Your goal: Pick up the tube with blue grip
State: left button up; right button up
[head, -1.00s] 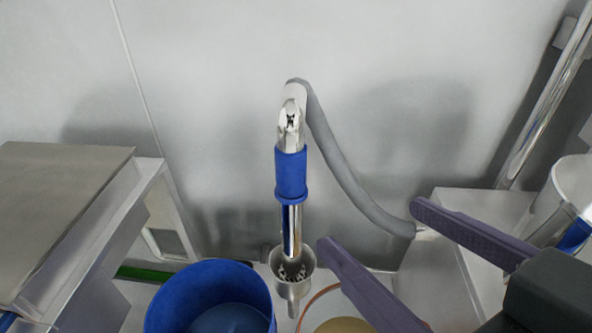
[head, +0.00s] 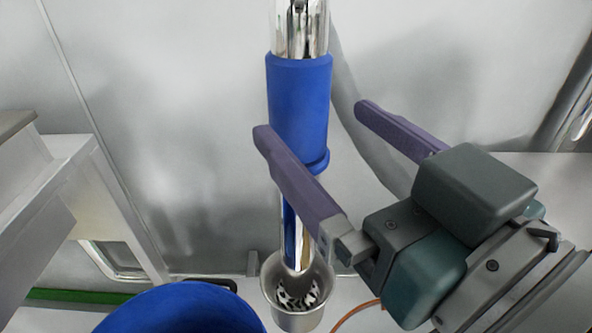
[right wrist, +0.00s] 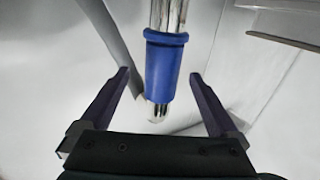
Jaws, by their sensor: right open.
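The tube is shiny metal with a blue grip (head: 299,100) and stands upright, its lower end in a metal cup-shaped holder (head: 296,310). The blue grip also shows in the right wrist view (right wrist: 163,68), between the two fingers in the picture. My right gripper (head: 313,122) is open, with purple fingers. In the head view, its near finger crosses in front of the lower part of the grip and its far finger is to the right of the tube. Neither finger visibly grips the tube. My left gripper is out of view.
A blue bucket (head: 180,312) stands at the lower left, close to the holder. A grey hose (head: 352,115) hangs behind the tube, near the pale wall (head: 180,120). A pale bench structure (head: 50,200) is at the left.

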jog(key=x, duration=0.5)
jog(key=shift+a+r+b, duration=0.1)
jog(key=shift+a+b, duration=0.05)
jog(key=shift+b, duration=0.2)
jog(key=shift+s, duration=0.1)
grip_shut()
jog(key=shift+r, duration=0.1)
dwell(0.4)
